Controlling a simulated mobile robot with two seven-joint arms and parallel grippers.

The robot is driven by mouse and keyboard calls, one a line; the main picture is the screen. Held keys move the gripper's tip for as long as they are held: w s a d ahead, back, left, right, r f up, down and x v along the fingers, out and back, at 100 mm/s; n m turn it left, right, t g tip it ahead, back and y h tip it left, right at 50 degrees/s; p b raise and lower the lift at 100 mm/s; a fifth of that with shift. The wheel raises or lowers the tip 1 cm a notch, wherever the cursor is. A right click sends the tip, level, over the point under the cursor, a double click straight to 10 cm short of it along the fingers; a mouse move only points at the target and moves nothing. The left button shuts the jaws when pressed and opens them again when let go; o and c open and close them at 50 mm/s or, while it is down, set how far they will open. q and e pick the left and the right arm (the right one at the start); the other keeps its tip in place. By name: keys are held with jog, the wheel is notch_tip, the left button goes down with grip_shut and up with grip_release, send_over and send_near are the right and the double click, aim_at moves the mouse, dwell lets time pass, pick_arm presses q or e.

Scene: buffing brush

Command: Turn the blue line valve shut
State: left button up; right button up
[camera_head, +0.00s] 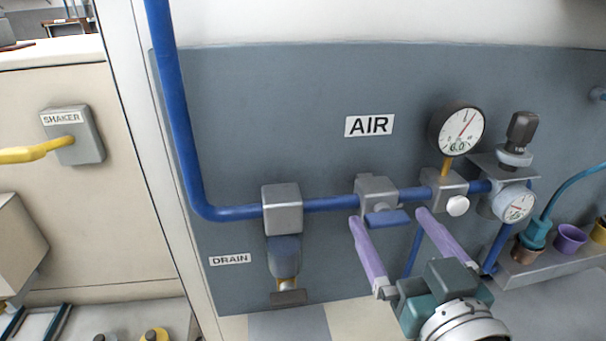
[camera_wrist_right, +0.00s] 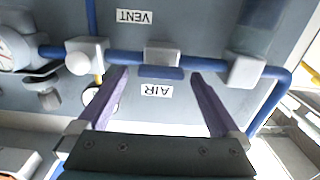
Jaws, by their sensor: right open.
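The blue line valve is a grey block (camera_head: 377,189) on the blue pipe, below the AIR label. Its flat blue handle (camera_head: 387,218) lies roughly along the pipe at the front of the block. My right gripper (camera_head: 387,214) is open, its two purple fingers reaching up toward the valve with the handle between their tips. In the right wrist view the valve block (camera_wrist_right: 162,55) and blue handle (camera_wrist_right: 160,73) sit between the spread fingertips (camera_wrist_right: 158,75). Neither finger visibly grips the handle. My left gripper is not in view.
A pressure gauge (camera_head: 457,130) and a block with a white knob (camera_head: 457,206) sit right of the valve. The drain unit (camera_head: 284,253) hangs at left. A regulator (camera_head: 518,145) and a rack of coloured cups (camera_head: 570,240) stand further right. A shaker box (camera_head: 76,135) is far left.

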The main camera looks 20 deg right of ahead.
jog(key=shift+w, duration=0.4)
jog(key=shift+c, duration=0.4)
jog(key=c, duration=1.2)
jog(key=shift+c, duration=0.2)
